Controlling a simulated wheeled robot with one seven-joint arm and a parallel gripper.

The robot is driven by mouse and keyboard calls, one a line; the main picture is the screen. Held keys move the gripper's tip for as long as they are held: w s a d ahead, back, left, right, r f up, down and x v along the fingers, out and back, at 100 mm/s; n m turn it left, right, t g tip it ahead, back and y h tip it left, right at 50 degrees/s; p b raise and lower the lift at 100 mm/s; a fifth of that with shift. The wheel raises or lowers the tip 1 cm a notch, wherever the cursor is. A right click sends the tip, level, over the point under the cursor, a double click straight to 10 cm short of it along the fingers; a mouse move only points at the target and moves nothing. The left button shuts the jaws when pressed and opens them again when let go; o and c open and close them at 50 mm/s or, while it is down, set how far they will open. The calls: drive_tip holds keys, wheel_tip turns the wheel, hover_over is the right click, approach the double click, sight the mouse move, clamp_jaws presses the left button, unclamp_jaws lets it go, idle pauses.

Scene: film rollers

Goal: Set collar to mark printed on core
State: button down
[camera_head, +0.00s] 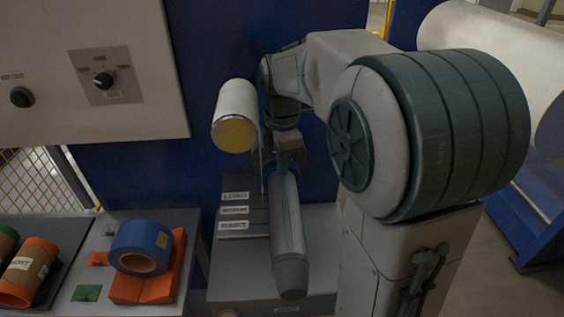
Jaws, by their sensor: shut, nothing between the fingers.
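A blue ring (141,242) with a tan inner tube sits tilted on an orange cradle (150,283) on the grey table at lower left. I cannot tell whether it is the collar, and I see no printed mark on it. An orange tube (27,272) with a white label lies on a dark tray at the left edge, beside a partly cut-off green-ended tube (6,240). A white roller (237,108) with a yellow end face points toward me in the middle. My gripper (264,172) is just below and right of this roller, shut and apparently empty; its fingertips are hard to make out.
A grey station (225,277) has several labels, including LONG and SHORT. Small orange and green pieces (87,293) lie on the table. A control panel (150,80) with knobs is at upper left. A large white roll (490,50) stands at upper right. My arm hides much of the right side.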

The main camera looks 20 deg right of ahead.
drive_tip(key=shift+w, duration=0.3)
drive_tip(key=shift+w+d+p, duration=0.2)
drive_tip(key=shift+w+p, duration=0.2)
drive_tip(key=shift+w, duration=0.3)
drive_tip(key=shift+s, duration=0.1)
drive_tip(key=shift+s+a, duration=0.1)
drive_tip(key=shift+s, duration=0.55)
wheel_tip(320, 180, up, 9)
drive_tip(key=p, duration=0.6)
drive_tip(key=shift+p, duration=0.4)
